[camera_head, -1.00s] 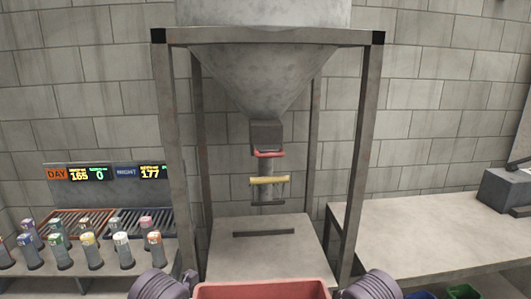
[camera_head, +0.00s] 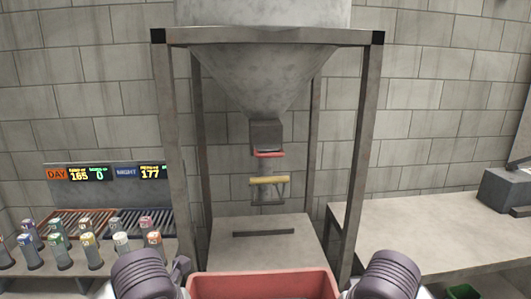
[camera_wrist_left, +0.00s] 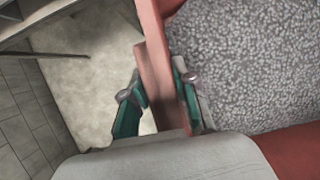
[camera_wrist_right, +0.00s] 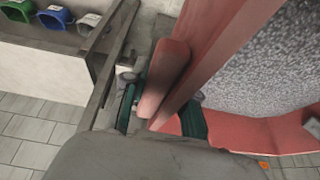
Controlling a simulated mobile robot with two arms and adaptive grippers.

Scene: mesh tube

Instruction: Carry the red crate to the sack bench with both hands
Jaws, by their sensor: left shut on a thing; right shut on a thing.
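The red crate (camera_head: 262,274) is at the bottom centre of the head view, held between my two arms. Grey granular filling shows inside it in both wrist views. My left gripper (camera_wrist_left: 160,100) is shut on the crate's left side, with a green-padded finger on each side of the red grip piece. My right gripper (camera_wrist_right: 165,108) is shut on the opposite side in the same way. In the head view my wrists show beside the crate and the fingers are hidden. I cannot tell which bench is the sack bench.
A metal hopper (camera_head: 262,75) hangs in a four-legged frame over a low platform (camera_head: 262,255) ahead. A long bench (camera_head: 430,235) stands at right. Several capped bottles (camera_head: 88,250) stand at left below a display panel. A green bin (camera_head: 463,291) shows at lower right.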

